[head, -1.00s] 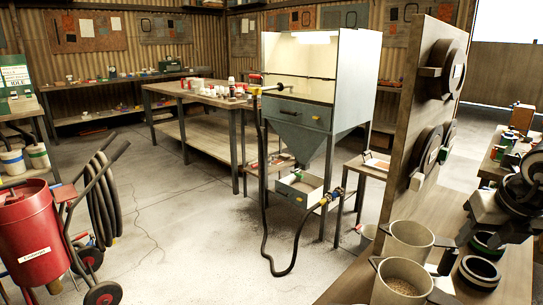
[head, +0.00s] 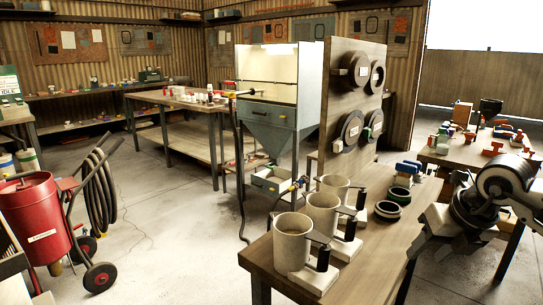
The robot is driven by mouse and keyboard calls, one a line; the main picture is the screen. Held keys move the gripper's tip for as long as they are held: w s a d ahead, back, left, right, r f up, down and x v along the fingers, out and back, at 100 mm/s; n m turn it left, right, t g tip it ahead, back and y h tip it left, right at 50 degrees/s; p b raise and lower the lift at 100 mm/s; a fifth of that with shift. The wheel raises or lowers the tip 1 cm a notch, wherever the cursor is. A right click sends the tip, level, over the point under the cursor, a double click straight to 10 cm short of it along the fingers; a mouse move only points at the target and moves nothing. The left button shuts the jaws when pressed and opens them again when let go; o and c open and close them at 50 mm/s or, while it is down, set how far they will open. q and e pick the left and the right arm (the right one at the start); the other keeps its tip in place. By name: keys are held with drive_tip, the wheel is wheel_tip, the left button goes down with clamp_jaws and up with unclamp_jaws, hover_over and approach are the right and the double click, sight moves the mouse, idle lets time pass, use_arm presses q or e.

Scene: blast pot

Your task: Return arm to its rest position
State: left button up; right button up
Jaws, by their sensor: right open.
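My right arm comes in at the right edge, in front of the wooden bench (head: 385,262). Its dark wrist ends in my right gripper (head: 430,236), which is open with nothing visible between its fingers. The gripper is at the right side of the bench, apart from the mugs; its exact height above the bench is hard to tell. My left gripper is not in view.
Several beige handled pots (head: 292,242) stand on the bench's near left part. An upright board (head: 335,95) with round rings rises behind. A blast cabinet (head: 268,120) and red pot (head: 32,222) stand farther left, with open floor between.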

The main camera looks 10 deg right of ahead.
drive_tip(key=s+a+f+m+t+y, duration=0.15)
drive_tip(key=a+m+t+y, duration=0.3)
drive_tip(key=a+y, duration=0.6)
drive_tip(key=s+a+f+m+t+y, duration=0.1)
drive_tip(key=a+f+m+t+y, duration=0.3)
drive_tip(key=a, duration=1.1)
drive_tip(key=s+d+f+m+t+h, duration=0.1)
drive_tip(key=d+f+m+t+h, duration=0.15)
drive_tip(key=m+h, duration=0.4)
drive_tip(key=s+d+f+m+t+h, duration=0.1)
drive_tip(key=f+m+h, duration=0.25)
drive_tip(key=m, duration=0.55)
drive_tip(key=s+a+f+m+g+h, duration=0.2)
drive_tip(key=s+f+m+g, duration=0.3)
drive_tip(key=f, duration=0.7)
drive_tip(key=s+m, duration=0.2)
drive_tip(key=s, duration=0.2)
drive_tip(key=shift+a+f+g, duration=0.2)
drive_tip(key=shift+g, duration=0.2)
